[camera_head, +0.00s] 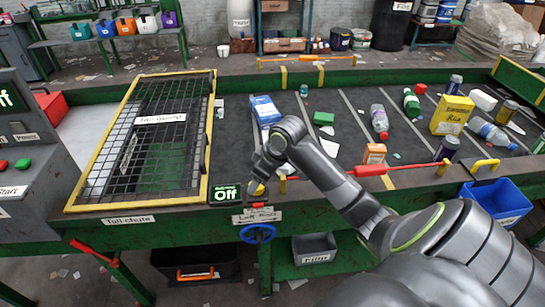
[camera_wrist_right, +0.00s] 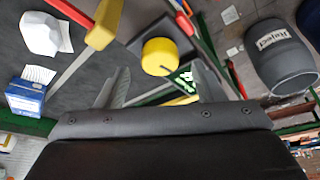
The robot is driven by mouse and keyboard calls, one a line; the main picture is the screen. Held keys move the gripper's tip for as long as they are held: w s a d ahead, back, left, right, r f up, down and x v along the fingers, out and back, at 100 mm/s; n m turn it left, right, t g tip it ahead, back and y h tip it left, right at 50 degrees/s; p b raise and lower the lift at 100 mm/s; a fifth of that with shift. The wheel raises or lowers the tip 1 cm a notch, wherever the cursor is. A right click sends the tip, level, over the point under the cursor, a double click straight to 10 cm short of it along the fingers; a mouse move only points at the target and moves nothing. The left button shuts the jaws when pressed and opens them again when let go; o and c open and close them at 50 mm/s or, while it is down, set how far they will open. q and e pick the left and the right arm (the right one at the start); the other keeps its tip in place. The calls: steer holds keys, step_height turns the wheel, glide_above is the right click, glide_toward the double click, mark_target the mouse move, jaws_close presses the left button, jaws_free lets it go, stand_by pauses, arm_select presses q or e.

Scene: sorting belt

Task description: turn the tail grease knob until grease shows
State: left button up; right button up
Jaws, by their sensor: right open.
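A yellow knob (camera_head: 258,188) sits on the belt's near edge, beside a small display reading Off (camera_head: 227,194). In the right wrist view the round yellow knob (camera_wrist_right: 165,52) has a dark mark on its face and lies ahead of the fingers. My right gripper (camera_head: 257,178) is above the knob; in its wrist view it is open (camera_wrist_right: 163,88), with one finger to each side and no visible contact. I cannot read a label naming the knob, and I see no grease. My left gripper is not in view.
A red bar with yellow ends (camera_head: 370,170) runs along the near belt edge. A blue handwheel (camera_head: 258,233) hangs below the knob. The caged tail chute (camera_head: 205,150) is to the left. Boxes, bottles and cans lie on the belt to the right.

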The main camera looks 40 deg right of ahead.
steer(key=v, duration=1.5)
steer(key=shift+b, duration=0.4)
steer(key=shift+s, duration=0.1)
steer(key=s+a+f, duration=0.3)
steer(key=s+f, duration=0.1)
steer(key=f, duration=0.8)
steer(key=s+a+f+m+h, duration=0.1)
steer(key=s+f+m+h, duration=0.15)
steer(key=s+f, duration=0.45)
steer(key=s+a+f+m+h, duration=0.1)
steer(key=s+a+f+m, duration=0.2)
steer(key=s, duration=0.9)
steer(key=d+f+g+b, duration=0.2)
steer(key=d+f, duration=0.1)
steer(key=f, duration=2.5)
steer(key=s+a+f+b, duration=0.1)
steer(key=s+f, duration=1.4)
steer(key=f, duration=0.2)
steer(key=shift+s+g+y+b, duration=0.3)
steer(key=shift+g+y, duration=0.05)
steer(key=shift+g, duration=0.05)
